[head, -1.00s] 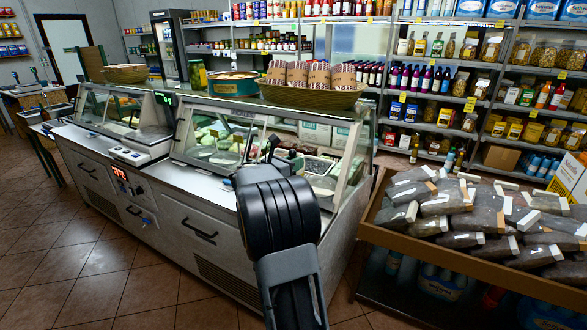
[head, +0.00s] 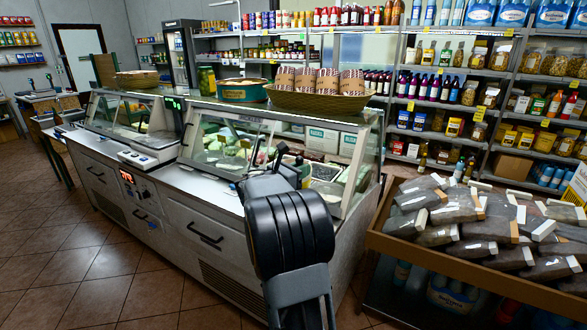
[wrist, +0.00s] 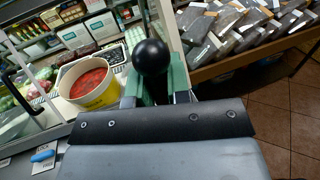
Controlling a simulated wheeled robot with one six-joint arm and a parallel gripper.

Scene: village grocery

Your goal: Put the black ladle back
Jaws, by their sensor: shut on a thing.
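In the wrist view the black ladle (wrist: 151,57) shows as a round black ball between the green fingers of my gripper (wrist: 154,88). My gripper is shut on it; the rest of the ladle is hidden. A yellow tub of red food (wrist: 90,82) stands just left of the fingers in the wrist view. In the head view my arm covers most of the gripper, in front of the glass-fronted deli counter (head: 195,190). Thin dark shapes rise just beyond the arm there; I cannot tell which belong to the ladle.
A wide crate of dark packets (head: 470,265) stands right of the counter, close to my arm. On the counter's top shelf are a basket of cups (head: 318,102) and a round tin (head: 243,91). Tiled floor (head: 70,250) is open at left front.

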